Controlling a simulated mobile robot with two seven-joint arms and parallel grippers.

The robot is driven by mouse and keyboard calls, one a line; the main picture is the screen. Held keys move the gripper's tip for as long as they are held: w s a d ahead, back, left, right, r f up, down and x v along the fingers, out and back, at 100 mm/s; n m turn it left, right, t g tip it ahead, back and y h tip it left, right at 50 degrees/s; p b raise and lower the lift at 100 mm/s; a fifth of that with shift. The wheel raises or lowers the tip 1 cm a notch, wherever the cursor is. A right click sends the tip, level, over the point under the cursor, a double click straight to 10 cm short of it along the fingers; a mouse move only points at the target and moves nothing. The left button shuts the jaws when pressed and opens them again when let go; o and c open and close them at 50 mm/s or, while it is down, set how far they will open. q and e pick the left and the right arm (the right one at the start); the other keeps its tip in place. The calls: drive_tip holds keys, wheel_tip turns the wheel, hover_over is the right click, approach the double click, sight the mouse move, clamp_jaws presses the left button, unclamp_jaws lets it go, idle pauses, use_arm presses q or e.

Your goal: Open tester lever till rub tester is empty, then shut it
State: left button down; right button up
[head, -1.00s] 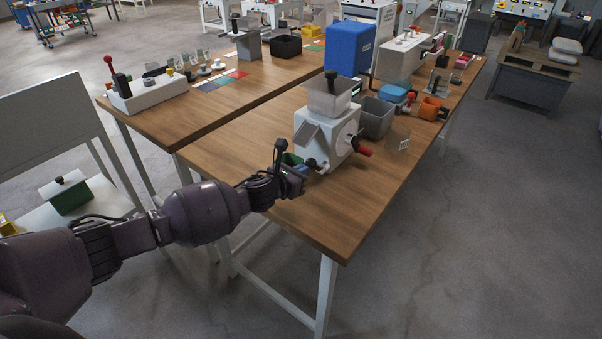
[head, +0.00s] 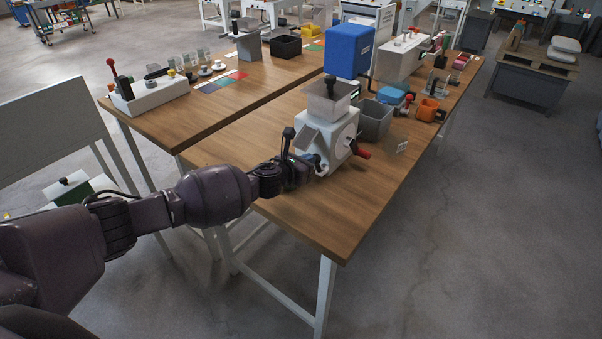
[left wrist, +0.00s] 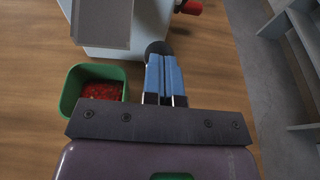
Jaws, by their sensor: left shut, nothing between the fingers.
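A pale machine (head: 341,138), which appears to be the rub tester, stands on the wooden table with a grey hopper (head: 328,108) on top and a sloping chute in front. A red-handled crank (head: 363,153) sticks out on its right. In the left wrist view, the chute (left wrist: 101,22) is above a green tub (left wrist: 72,90) with red material in it. A dark round knob (left wrist: 158,47), possibly the tester lever's end, is at my left fingertips; contact is unclear. My left gripper (left wrist: 164,62) has blue fingers, shut and empty. I cannot see into the hopper. My right gripper is out of view.
A grey bin (head: 374,120) stands right behind the machine. A tall blue box (head: 348,50) and an orange bin (head: 428,108) stand farther back. The front of the wooden table (head: 320,222) is clear. A second table (head: 180,115) is at the left.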

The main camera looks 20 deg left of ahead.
use_arm(q)
drive_tip(key=shift+w+d+r+p, duration=0.25)
drive_tip(key=shift+w+r, duration=0.1)
drive_tip(key=shift+w, duration=0.2)
drive_tip(key=shift+w+d+r+p, duration=0.2)
drive_tip(key=shift+w+r, duration=0.1)
drive_tip(key=shift+w, duration=0.25)
drive_tip(key=shift+w+r, duration=0.1)
drive_tip(key=shift+w, duration=0.2)
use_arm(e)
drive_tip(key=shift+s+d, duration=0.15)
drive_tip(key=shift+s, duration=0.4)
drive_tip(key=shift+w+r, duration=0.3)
